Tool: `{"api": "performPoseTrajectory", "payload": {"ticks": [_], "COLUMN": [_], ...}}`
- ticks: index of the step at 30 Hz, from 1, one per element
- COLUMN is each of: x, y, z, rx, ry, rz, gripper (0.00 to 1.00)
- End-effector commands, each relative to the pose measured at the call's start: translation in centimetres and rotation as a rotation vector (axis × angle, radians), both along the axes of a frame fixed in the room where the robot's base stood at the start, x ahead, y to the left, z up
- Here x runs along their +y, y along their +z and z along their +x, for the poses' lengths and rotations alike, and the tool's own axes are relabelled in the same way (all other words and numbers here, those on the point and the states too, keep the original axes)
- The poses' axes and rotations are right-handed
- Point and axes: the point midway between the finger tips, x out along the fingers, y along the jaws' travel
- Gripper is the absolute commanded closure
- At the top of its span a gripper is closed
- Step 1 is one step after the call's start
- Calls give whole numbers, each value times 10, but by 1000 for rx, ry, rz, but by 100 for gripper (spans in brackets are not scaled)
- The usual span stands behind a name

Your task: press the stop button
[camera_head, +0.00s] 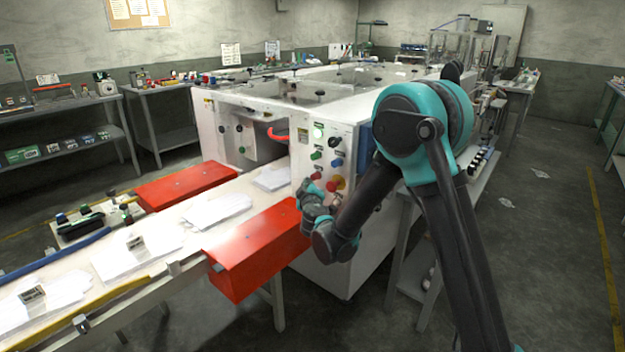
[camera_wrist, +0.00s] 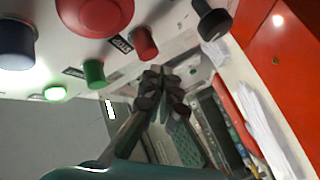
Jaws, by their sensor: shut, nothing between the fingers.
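The control panel (camera_head: 325,150) is on the end face of the white machine. In the wrist view it carries a large red mushroom button (camera_wrist: 95,14), a smaller red button (camera_wrist: 145,42) and a green button (camera_wrist: 94,73). In the head view my gripper (camera_head: 308,190) is low in front of the panel, near the red buttons; contact cannot be told.
A lit button (camera_wrist: 54,93), a dark blue button (camera_wrist: 15,45) and a black knob (camera_wrist: 212,18) sit close by on the panel. A red guard box (camera_head: 255,245) stands just left of my gripper, beside the conveyor (camera_head: 165,225) with white gloves.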

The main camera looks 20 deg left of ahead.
Motion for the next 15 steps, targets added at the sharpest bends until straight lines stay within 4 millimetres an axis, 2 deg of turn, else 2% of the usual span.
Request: {"api": "performPoseTrajectory", "payload": {"ticks": [15], "x": [-3], "y": [0], "z": [8], "rx": [0], "ry": [-1], "rz": [0], "gripper": [100]}}
